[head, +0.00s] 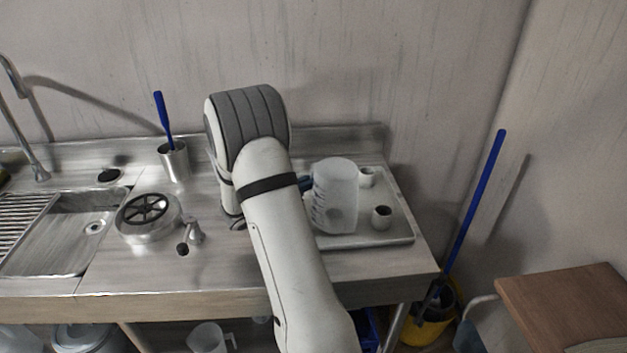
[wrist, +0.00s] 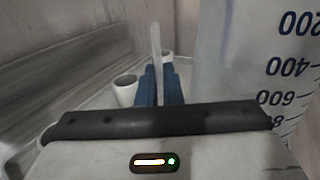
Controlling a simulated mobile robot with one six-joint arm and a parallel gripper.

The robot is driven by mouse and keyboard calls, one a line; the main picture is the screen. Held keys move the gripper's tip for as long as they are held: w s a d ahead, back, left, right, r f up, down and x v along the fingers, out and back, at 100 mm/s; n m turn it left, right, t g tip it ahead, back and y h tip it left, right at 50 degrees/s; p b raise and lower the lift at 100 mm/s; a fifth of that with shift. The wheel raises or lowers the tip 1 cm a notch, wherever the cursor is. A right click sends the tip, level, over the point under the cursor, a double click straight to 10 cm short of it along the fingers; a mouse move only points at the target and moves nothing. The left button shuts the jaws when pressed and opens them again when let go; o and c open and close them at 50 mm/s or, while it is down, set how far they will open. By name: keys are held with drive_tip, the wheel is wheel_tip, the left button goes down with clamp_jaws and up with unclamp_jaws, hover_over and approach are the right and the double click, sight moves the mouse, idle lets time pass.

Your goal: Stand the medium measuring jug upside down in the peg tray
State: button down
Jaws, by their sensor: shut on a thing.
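The measuring jug (head: 338,198) is translucent white and looks upside down, its closed base uppermost. In the wrist view the jug (wrist: 235,60) fills the right side, with its 200 mark above the larger numbers. My gripper (wrist: 160,88) has blue fingers shut on the jug's pale handle. In the head view my gripper (head: 305,184) is mostly hidden behind my arm, left of the jug. Whether the jug touches the tray is unclear.
A metal cup (head: 174,162) with a blue-handled brush stands at the back. A round metal drum part (head: 147,216) and a small tap (head: 193,232) are left of my arm, near the sink (head: 62,235). Another jug (head: 207,338) is below the counter. A wall closes the back.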

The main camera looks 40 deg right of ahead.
sight(319, 176)
drive_tip(key=shift+f, duration=0.35)
drive_tip(key=c, duration=1.5)
unclamp_jaws()
drive_tip(key=shift+r, duration=0.1)
